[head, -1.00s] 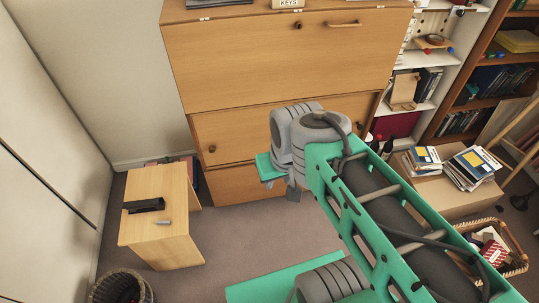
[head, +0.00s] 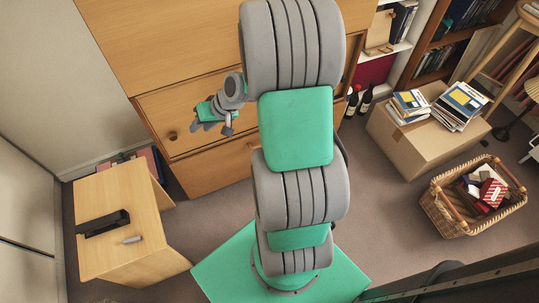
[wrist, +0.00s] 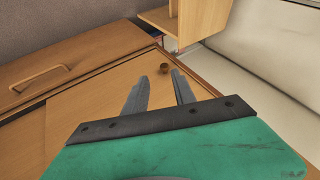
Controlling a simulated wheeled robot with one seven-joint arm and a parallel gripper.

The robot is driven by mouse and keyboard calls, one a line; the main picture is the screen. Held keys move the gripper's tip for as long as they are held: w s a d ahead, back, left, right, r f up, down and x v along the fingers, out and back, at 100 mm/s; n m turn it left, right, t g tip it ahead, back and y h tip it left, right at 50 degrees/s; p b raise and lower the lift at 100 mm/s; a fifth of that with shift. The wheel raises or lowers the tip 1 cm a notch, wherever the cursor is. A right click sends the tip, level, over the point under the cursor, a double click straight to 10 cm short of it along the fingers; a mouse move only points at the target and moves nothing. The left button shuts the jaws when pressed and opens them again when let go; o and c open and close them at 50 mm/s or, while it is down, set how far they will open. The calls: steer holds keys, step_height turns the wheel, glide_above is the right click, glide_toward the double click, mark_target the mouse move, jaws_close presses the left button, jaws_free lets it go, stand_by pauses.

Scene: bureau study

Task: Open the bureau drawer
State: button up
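The bureau (head: 150,45) is light wood with a drawer (head: 187,105) below its large upper panel. The drawer front looks flush with the bureau. A small round knob (head: 172,136) sits on the drawer's left part in the head view. My gripper (head: 214,128) is in front of the drawer, to the right of this knob. In the wrist view my gripper (wrist: 159,76) is open, with nothing between its fingers. The knob (wrist: 165,69) shows just beyond the fingertips, nearer the right finger; the remaining distance is unclear. My arm hides the drawer's right part in the head view.
A lower drawer (head: 210,170) has a bar handle (wrist: 42,78). A small wooden table (head: 120,225) stands left, holding a black object (head: 103,223). A cardboard box (head: 420,145) with books and a wicker basket (head: 450,220) stand right. Some carpet between is clear.

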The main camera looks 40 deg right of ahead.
steer(key=w+d+f+m+t+b, duration=0.1)
steer(key=d+f+m+t+b, duration=0.2)
steer(key=f, duration=0.5)
steer(key=w+d+f+m+t+b, duration=0.1)
steer(key=d+f+m+b, duration=0.1)
steer(key=d+f+b, duration=0.5)
steer(key=s+d+f+m+t+h+b, duration=0.2)
steer(key=s+d+f+m+h+b, duration=0.15)
steer(key=d+f+m, duration=0.55)
steer(key=s+d+f+m+t+h+b, duration=0.4)
steer(key=d+f, duration=0.3)
steer(key=f, duration=0.5)
steer(key=w+d+f+g, duration=0.1)
steer(key=w+d, duration=0.1)
steer(key=w, duration=0.4)
steer(key=shift+d+h, duration=0.2)
steer(key=shift+h, duration=0.25)
steer(key=shift+c, duration=0.4)
jaws_close()
